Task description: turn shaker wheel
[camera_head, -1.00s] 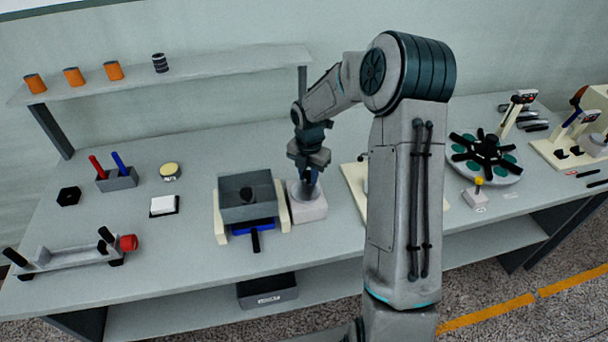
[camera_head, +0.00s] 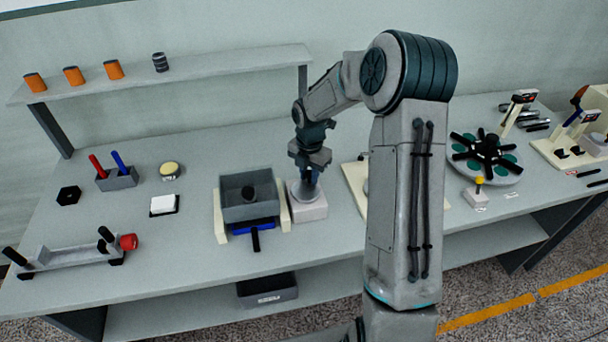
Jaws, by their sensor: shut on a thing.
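The shaker has a grey open tray (camera_head: 249,211) between two cream side rails, with a dark round thing (camera_head: 249,192) inside it. A white block (camera_head: 309,210) stands at the shaker's right side. The shaker wheel (camera_head: 297,190) sits on top of this block as a grey round part, mostly hidden by my gripper. My gripper (camera_head: 309,178) points down over the block and is shut on the wheel, around a small blue part of it. The fingertips and the exact contact are too small to make out.
A blue part with a black handle (camera_head: 256,241) sticks out at the shaker's front. A cream plate (camera_head: 352,185) lies to the right, partly behind my arm. A white pad (camera_head: 163,205) lies to the left. A shelf (camera_head: 200,68) runs behind.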

